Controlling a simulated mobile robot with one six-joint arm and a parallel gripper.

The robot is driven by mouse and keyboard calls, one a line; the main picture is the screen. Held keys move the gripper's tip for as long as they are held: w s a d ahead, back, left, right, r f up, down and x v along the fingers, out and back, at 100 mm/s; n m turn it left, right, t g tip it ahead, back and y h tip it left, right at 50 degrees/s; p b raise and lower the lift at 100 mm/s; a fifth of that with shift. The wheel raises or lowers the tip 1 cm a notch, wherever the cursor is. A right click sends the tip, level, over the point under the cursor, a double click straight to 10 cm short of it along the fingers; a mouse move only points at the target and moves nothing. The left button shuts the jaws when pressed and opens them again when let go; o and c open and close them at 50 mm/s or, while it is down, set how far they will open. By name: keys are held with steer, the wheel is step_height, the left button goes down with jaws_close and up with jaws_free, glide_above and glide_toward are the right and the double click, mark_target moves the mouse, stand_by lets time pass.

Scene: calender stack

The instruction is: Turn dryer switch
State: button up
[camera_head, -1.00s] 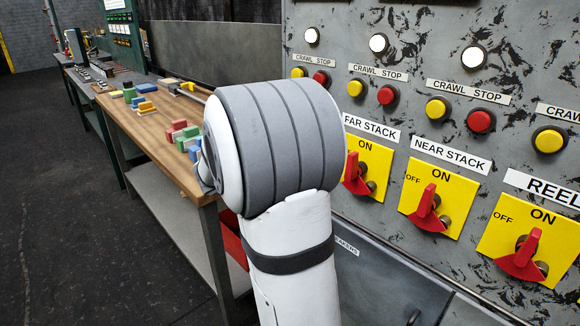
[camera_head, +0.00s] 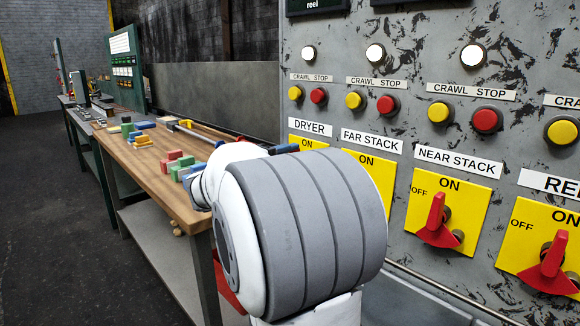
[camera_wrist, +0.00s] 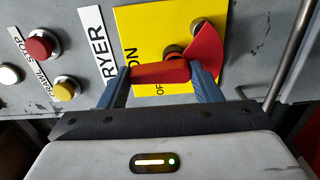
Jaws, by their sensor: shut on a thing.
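The dryer switch has a red handle (camera_wrist: 160,72) and a red fan-shaped base (camera_wrist: 206,52) on a yellow plate (camera_wrist: 150,25). In the wrist view its handle reaches from the base toward the side of the plate with the ON and OFF words. My gripper (camera_wrist: 160,70) has a blue finger at each end of the handle and is shut on it. In the head view, the DRYER label (camera_head: 310,128) and a strip of its plate (camera_head: 310,144) show. My arm hides the switch there, and only a dark blue part of my gripper (camera_head: 285,149) shows.
The near stack switch (camera_head: 437,222) and the reel switch (camera_head: 548,266) stand to the right. Red and yellow buttons (camera_head: 386,104) sit above the switches. A wooden workbench (camera_head: 165,185) with coloured blocks stands left of my arm. The floor at far left is clear.

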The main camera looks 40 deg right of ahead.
steer(key=shift+f, duration=0.15)
steer(key=o, duration=1)
steer(key=shift+a, duration=0.1)
steer(key=a, duration=0.7)
steer(key=shift+s+a+p, duration=0.3)
steer(key=shift+a, duration=0.1)
